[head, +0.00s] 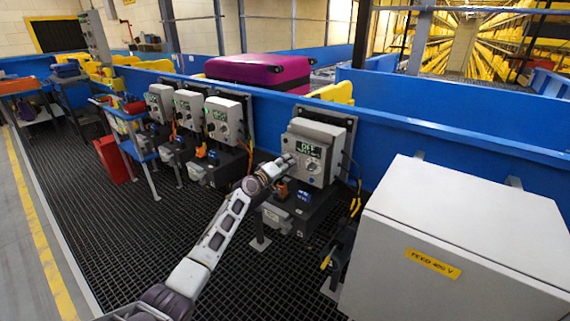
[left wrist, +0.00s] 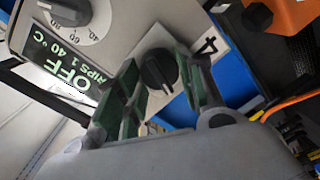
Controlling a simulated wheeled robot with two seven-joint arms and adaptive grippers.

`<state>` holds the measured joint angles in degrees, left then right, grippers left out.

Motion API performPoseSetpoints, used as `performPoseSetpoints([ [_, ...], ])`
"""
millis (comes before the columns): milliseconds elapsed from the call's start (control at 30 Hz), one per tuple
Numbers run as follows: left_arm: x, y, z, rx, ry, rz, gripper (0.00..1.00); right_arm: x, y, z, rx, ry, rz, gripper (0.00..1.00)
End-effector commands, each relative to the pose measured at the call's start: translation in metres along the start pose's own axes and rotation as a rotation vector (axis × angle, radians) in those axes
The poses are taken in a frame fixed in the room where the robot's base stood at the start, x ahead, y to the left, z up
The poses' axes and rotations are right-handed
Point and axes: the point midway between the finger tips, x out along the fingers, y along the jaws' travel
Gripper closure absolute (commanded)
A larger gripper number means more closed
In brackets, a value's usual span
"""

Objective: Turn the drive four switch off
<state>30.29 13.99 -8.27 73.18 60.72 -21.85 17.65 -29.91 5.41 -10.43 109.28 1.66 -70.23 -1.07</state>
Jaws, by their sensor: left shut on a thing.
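The drive four box (head: 318,150) is a light grey unit on the blue conveyor side, with a dark screen (head: 307,148) that reads OFF. In the left wrist view the screen (left wrist: 68,70) also reads OFF, above a 40 °C line. The black drive four switch (left wrist: 158,70) is a round knob beside a black figure 4 (left wrist: 208,46). My left gripper (head: 288,161) is at the front of the box, and in the left wrist view its green-padded fingers (left wrist: 165,85) are shut on the switch from both sides. In the head view the gripper hides the switch. My right gripper is not in view.
Three similar drive boxes (head: 222,120) stand in a row to the left. A large grey cabinet (head: 455,235) labelled FEED 400 V stands close on the right. A magenta suitcase (head: 260,70) lies on the conveyor behind. The dark grid floor (head: 120,240) at left is clear.

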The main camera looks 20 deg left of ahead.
Motion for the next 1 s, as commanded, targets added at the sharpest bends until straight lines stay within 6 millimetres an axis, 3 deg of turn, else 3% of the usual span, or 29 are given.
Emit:
performPoseSetpoints([
  [400, 0.0, -0.001, 0.0, -0.259, -0.019, 0.003, 0.86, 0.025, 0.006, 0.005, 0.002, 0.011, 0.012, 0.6],
  [967, 0.0, -0.002, -0.001, -0.303, -0.021, 0.003, 0.86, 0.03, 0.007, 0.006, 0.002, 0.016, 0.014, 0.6],
  [1000, 0.0, -0.002, -0.001, -0.302, -0.021, 0.003, 0.59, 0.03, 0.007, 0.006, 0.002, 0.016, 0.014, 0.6],
])
